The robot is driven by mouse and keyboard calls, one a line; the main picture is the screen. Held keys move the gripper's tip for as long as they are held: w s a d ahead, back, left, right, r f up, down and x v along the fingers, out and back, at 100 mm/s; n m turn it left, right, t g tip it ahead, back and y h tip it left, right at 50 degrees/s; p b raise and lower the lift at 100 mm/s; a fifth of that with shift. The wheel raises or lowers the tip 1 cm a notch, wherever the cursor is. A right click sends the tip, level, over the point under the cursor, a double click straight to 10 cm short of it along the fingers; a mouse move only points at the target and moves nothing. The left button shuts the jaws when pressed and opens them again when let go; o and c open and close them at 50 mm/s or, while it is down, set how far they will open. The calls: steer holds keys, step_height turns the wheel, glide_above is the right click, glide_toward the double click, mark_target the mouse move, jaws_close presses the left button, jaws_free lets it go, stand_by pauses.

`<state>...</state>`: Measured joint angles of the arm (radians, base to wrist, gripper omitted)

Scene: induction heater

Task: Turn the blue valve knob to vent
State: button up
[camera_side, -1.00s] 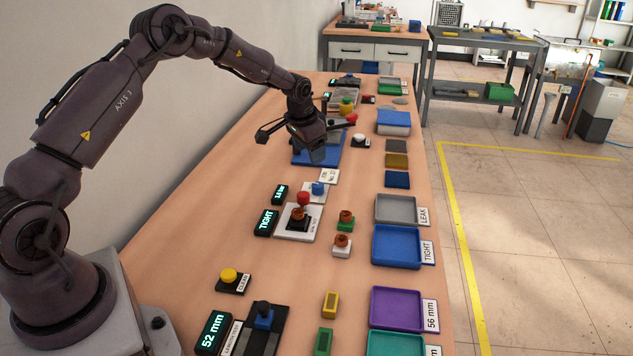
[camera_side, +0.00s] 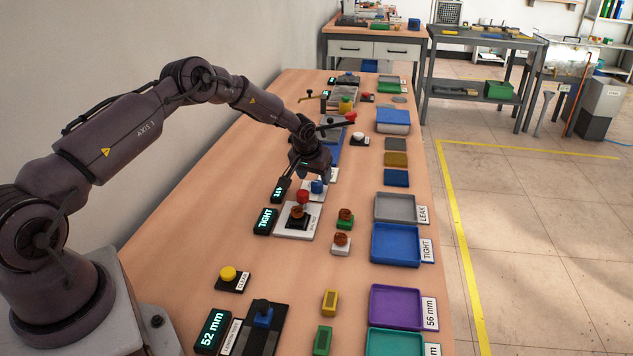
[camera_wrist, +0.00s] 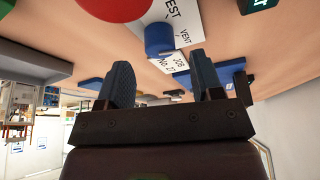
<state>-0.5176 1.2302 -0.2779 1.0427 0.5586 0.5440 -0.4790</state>
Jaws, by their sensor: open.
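The blue valve knob (camera_side: 318,187) stands on a white plate behind the red knob. In the wrist view, which looks upside down, the blue knob (camera_wrist: 158,40) stands between the printed words TEST and VENT; where it points is unclear. My gripper (camera_side: 309,175) hangs just above and behind the knob. In the wrist view my gripper (camera_wrist: 165,72) has its two fingers spread with nothing between them, and the knob shows beyond the gap between the tips, apart from them.
A red knob (camera_side: 303,197) stands close in front of the blue one, by a black fixture with a copper-coloured part (camera_side: 297,212). A display reading TIGHT (camera_side: 266,221) is at left. Grey (camera_side: 396,220) and blue (camera_side: 374,246) trays line the right edge.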

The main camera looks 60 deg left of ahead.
mark_target(317, 183)
steer(key=shift+x, duration=1.65)
steer(key=c, duration=0.9)
steer(key=shift+a+m+h, duration=0.1)
steer(key=shift+m+h, duration=0.45)
steer(key=shift+m, duration=0.9)
steer(key=shift+m+h, duration=0.55)
steer(key=shift+m, duration=0.9)
steer(key=o, duration=0.9)
